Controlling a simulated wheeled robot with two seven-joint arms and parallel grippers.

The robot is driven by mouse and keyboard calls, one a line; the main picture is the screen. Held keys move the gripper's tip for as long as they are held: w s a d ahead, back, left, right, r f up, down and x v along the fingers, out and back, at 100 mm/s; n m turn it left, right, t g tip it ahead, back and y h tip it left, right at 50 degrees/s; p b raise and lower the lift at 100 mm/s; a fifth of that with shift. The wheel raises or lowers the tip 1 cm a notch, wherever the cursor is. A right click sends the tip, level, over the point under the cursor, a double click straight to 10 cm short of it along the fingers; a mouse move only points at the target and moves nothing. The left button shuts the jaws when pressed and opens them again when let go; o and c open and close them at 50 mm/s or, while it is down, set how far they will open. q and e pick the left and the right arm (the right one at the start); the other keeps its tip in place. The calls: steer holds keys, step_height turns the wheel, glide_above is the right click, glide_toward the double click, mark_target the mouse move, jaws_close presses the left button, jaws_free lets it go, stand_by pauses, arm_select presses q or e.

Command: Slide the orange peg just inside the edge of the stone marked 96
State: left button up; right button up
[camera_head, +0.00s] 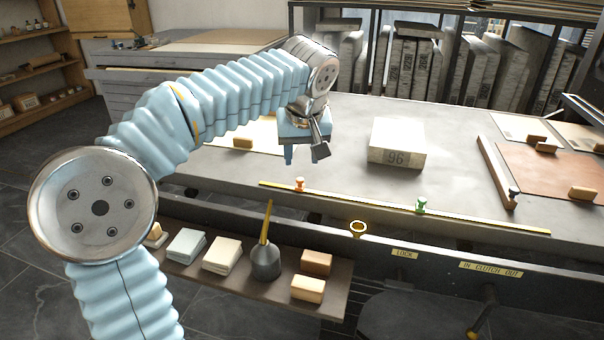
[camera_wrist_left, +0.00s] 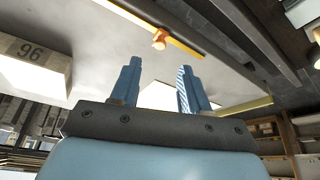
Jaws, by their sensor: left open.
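The pale stone marked 96 (camera_head: 397,142) lies on the grey press bed, right of my left gripper. It also shows at the left of the left wrist view (camera_wrist_left: 32,62). The orange peg (camera_head: 299,184) stands on a yellow strip (camera_head: 370,200) along the bed's front edge, left of the stone. In the left wrist view the orange peg (camera_wrist_left: 160,39) is beyond my fingertips. My left gripper (camera_head: 305,153) is open and empty above the bed, behind the peg and apart from it. It also shows in the left wrist view (camera_wrist_left: 158,75). My right gripper is in neither view.
A green peg (camera_head: 422,206) stands farther right on the strip. A wooden bar (camera_head: 496,172) with a dark knob lies right of the stone. A lower shelf (camera_head: 190,272) holds blocks and an oil can (camera_head: 266,258). Bare bed lies between gripper and stone.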

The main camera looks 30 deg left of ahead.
mark_target(300, 179)
arm_select(q)
steer(key=x, duration=0.7)
steer(key=shift+w+a+f, duration=0.1)
steer(key=shift+f, duration=0.15)
jaws_close()
